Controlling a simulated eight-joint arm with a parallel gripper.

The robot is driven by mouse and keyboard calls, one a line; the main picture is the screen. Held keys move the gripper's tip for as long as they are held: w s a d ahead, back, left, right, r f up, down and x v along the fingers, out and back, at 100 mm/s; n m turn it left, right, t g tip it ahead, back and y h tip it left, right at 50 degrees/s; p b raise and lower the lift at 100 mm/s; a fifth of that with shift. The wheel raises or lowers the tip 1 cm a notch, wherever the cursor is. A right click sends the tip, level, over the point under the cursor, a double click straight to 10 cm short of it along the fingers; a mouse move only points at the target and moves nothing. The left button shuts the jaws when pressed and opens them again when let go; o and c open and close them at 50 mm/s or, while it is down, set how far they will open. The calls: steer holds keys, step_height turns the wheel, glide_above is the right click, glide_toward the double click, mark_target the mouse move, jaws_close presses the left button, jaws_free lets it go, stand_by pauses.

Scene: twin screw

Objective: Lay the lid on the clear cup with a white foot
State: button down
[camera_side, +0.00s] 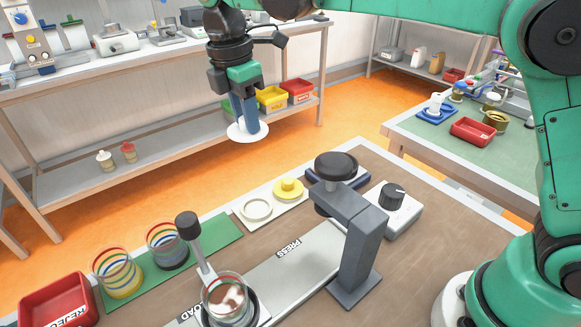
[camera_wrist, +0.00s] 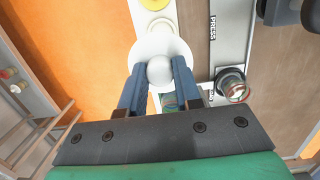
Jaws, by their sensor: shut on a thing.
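A white lid (camera_side: 236,133) with a round knob hangs under my gripper (camera_side: 247,120), in the air behind the worktable. The wrist view shows the lid (camera_wrist: 160,44) from above, its knob between the two blue fingers of my gripper (camera_wrist: 160,74). A clear cup with coloured rings (camera_side: 226,296) stands in the load holder at the front; brown and white show inside it, and its foot is hard to make out. It also shows in the wrist view (camera_wrist: 233,86). On the green mat stand a striped cup with a yellow foot (camera_side: 119,275) and one with a dark grey foot (camera_side: 168,248).
A yellow lid (camera_side: 288,187) and an empty ring (camera_side: 257,208) lie on a white pad. A grey press (camera_side: 357,235) with a black knob rises at centre right. A dark-topped lever (camera_side: 190,232) stands beside the load holder. A red reject bin (camera_side: 58,298) is front left.

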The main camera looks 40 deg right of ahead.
step_height(320, 180, up, 3)
steer(key=shift+r, duration=0.1)
steer(key=s+a+f+n+t, duration=0.1)
steer(key=s+a+f+n, duration=0.2)
steer(key=s+a+n, duration=0.3)
steer(key=s+a+f+n, duration=0.3)
steer(key=s+a, duration=0.5)
steer(key=s, duration=0.1)
steer(key=shift+w+d+f, duration=0.1)
steer(key=shift+f, duration=1.2)
steer(key=shift+w+d+f, duration=0.1)
steer(key=shift+f, duration=1.2)
steer(key=shift+f, duration=0.8)
steer(key=c, duration=0.5)
jaws_free()
steer(key=shift+c, duration=0.2)
steer(key=shift+o, duration=0.3)
